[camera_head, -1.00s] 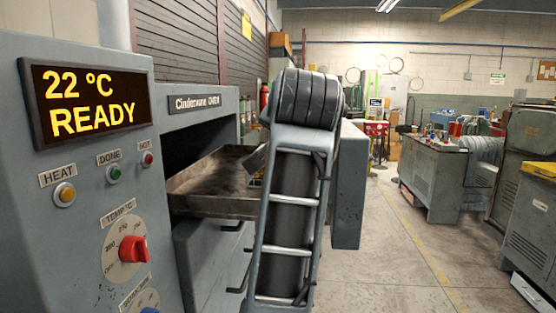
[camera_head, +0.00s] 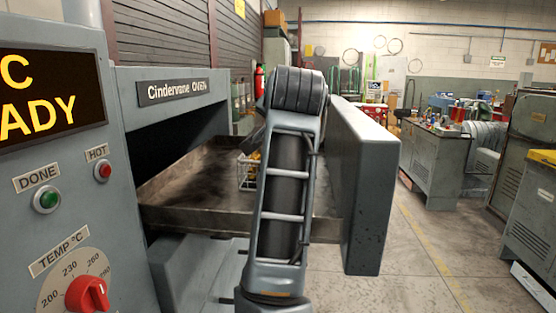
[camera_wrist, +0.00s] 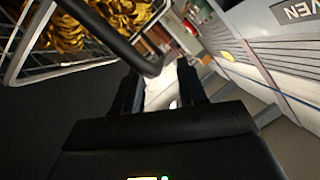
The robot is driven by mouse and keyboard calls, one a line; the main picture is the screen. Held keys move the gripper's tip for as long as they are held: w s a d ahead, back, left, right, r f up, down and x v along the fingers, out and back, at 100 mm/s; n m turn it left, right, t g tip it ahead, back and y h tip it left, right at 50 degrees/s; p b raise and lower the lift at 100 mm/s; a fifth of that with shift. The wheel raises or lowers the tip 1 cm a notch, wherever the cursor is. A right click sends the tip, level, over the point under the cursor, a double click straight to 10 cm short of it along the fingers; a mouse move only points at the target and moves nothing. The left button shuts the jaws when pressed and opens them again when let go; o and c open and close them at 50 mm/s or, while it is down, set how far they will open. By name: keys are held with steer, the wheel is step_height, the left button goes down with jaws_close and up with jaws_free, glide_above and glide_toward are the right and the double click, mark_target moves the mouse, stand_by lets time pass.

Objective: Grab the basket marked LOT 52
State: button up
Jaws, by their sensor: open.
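A wire basket (camera_head: 246,172) with yellow-gold contents stands on the pulled-out oven tray (camera_head: 190,208), partly hidden behind my arm. In the wrist view a wire basket (camera_wrist: 85,62) holding gold coiled pieces fills the upper left. A dark bar (camera_wrist: 110,38), apparently its handle, slants down to just before the fingers. My gripper (camera_wrist: 160,92) is open, its two dark fingers on either side of a pale patch that I cannot identify. I cannot tell whether the bar lies between the fingers. No LOT marking is readable. In the head view my arm hides the gripper.
The oven (camera_head: 185,95) stands at left with its control panel (camera_head: 60,200) close by. A thick grey door slab (camera_head: 362,185) stands right of my arm, at the tray's front. The floor (camera_head: 410,270) to the right is clear up to a workbench (camera_head: 435,165).

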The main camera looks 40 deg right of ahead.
steer(key=shift+x, duration=1.05)
jaws_close()
steer(key=shift+r, duration=0.1)
stand_by(0.5)
